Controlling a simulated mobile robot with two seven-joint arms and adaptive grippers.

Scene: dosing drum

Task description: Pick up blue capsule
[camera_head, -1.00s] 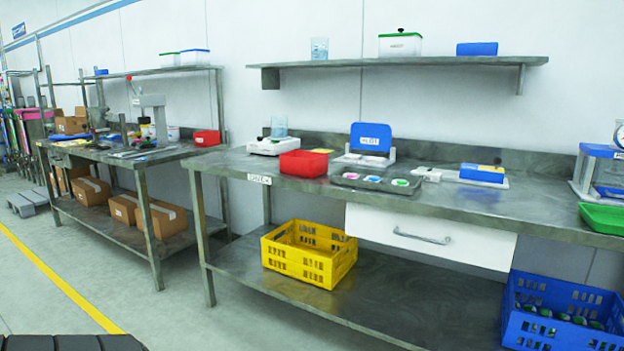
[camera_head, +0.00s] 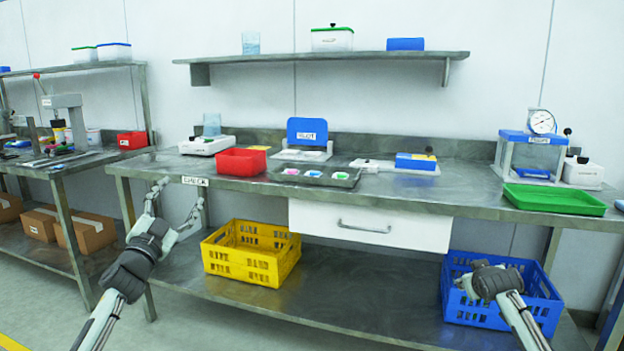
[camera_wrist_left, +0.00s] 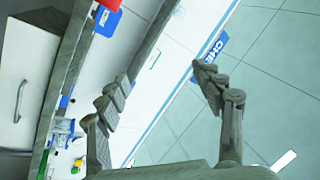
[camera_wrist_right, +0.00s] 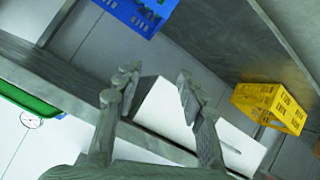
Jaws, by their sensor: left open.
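No blue capsule can be made out for certain. A dark tray (camera_head: 345,182) on the bench holds small pink, blue and green patches in its compartments; the blue patch (camera_head: 313,174) is too small to identify. My left gripper (camera_head: 177,198) is open and empty in front of the bench's left end, left of the tray and lower. Its spread fingers also show in the left wrist view (camera_wrist_left: 165,78). My right gripper is mostly hidden in the head view, before the blue crate; in the right wrist view (camera_wrist_right: 157,82) its fingers are apart and empty.
A red bin (camera_head: 241,162) stands left of the tray, a blue box (camera_head: 415,161) right of it. A green tray (camera_head: 555,200) lies further right. The bench front edge and white drawer (camera_head: 370,227) face me. Yellow (camera_head: 250,258) and blue (camera_head: 460,307) crates sit on the lower shelf.

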